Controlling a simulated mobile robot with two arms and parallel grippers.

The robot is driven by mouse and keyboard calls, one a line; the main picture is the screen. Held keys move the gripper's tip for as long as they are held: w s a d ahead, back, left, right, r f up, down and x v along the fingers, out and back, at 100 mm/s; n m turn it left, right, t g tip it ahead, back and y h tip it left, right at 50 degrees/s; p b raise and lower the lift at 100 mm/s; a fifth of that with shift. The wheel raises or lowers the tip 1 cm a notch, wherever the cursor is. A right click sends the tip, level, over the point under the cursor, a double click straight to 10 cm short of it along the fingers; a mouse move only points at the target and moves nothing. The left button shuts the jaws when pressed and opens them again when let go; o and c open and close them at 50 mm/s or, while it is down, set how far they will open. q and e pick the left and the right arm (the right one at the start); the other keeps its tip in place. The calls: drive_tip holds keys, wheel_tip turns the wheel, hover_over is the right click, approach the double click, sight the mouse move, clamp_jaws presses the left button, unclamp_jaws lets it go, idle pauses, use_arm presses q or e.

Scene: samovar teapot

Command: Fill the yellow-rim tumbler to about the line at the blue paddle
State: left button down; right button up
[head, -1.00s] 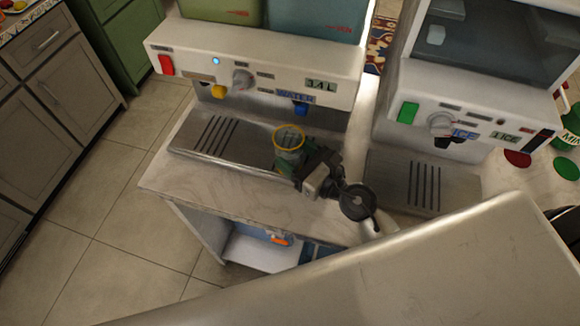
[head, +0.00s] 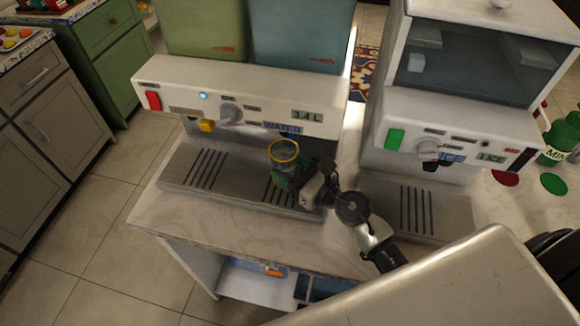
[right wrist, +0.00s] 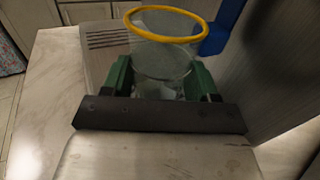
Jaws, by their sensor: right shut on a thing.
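The yellow-rim tumbler (head: 284,153) is clear and upright, held over the right part of the drip tray (head: 203,172). My right gripper (head: 284,178) is shut on it from the front right. In the right wrist view the tumbler (right wrist: 165,52) stands between the green fingers of my right gripper (right wrist: 162,82). I cannot make out any liquid level in it. The blue paddle (right wrist: 216,38) is just beyond the tumbler, to its right, in the right wrist view; in the head view it is mostly hidden behind the rim. My left gripper is not in view.
The water dispenser (head: 270,105) has a red switch (head: 153,100), a yellow paddle (head: 206,125) and a "3.4 L" display (head: 307,116). An ice machine (head: 450,140) stands to the right. The left part of the drip tray is clear.

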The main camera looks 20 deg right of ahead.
drive_tip(key=shift+w+d, duration=0.15)
drive_tip(key=shift+w, duration=0.05)
drive_tip(key=shift+w+d, duration=0.3)
drive_tip(key=shift+w, duration=0.2)
drive_tip(key=shift+s, duration=0.1)
idle(4.0)
drive_tip(key=shift+s+a+p, duration=0.2)
drive_tip(key=shift+s+a, duration=0.55)
drive_tip(key=shift+s, duration=0.25)
drive_tip(key=shift+s+a+p, duration=0.2)
drive_tip(key=shift+s+a, duration=0.5)
drive_tip(key=shift+s, duration=0.3)
drive_tip(key=shift+s+a, duration=0.25)
drive_tip(key=shift+s, duration=0.15)
drive_tip(key=s+a, duration=0.1)
drive_tip(key=s, duration=0.1)
drive_tip(key=s+a, duration=0.2)
drive_tip(key=s, duration=0.1)
drive_tip(key=s+a, duration=0.2)
drive_tip(key=shift+s, duration=0.3)
